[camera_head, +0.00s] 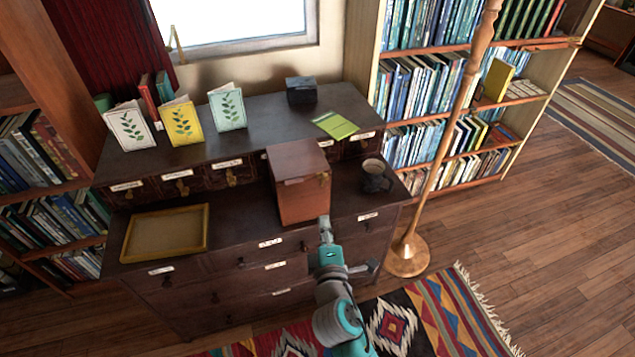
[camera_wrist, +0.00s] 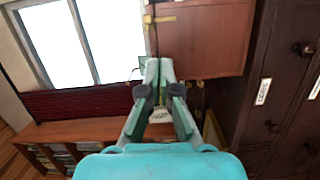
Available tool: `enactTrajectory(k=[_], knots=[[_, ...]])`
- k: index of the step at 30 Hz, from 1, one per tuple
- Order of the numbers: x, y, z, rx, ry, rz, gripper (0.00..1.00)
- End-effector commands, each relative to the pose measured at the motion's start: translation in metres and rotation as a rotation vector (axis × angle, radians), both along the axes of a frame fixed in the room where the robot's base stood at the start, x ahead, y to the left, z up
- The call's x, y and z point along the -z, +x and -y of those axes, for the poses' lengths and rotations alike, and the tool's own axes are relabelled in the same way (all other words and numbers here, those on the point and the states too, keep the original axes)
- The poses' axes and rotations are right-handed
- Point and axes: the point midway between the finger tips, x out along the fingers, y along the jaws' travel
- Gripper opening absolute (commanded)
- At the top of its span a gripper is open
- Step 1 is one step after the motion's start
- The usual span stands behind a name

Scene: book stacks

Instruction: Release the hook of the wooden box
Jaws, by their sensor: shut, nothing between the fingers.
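The wooden box (camera_head: 303,200) is reddish brown and stands on the lower ledge of the dark cabinet, with its lid down. In the wrist view the box (camera_wrist: 208,45) appears sideways, filling the upper middle. A small brass hook (camera_wrist: 160,18) lies across the seam between lid and body. It is too small to tell in the wrist view whether it is latched. My gripper (camera_head: 324,220) is at the lower right front of the box. In the wrist view my gripper (camera_wrist: 160,68) is shut and empty, with its fingertips below the hook and apart from it.
A dark mug (camera_head: 375,180) stands right of the box, and an empty wooden tray (camera_head: 165,234) lies to the left. Cards, a green booklet (camera_head: 336,125) and a dark small box (camera_head: 301,90) are on the upper shelf. A wooden lamp pole (camera_head: 440,150) rises at right.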

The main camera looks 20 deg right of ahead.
Motion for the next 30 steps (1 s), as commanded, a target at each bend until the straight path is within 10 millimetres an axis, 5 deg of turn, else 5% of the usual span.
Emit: enactTrajectory(k=[6,20,30], knots=[[-0.017,0.018,-0.001,0.028,-0.054,0.014,0.0],[-0.018,0.022,0.0,0.031,-0.06,0.015,0.0],[-0.019,0.069,0.012,0.032,-0.059,0.016,0.0]])
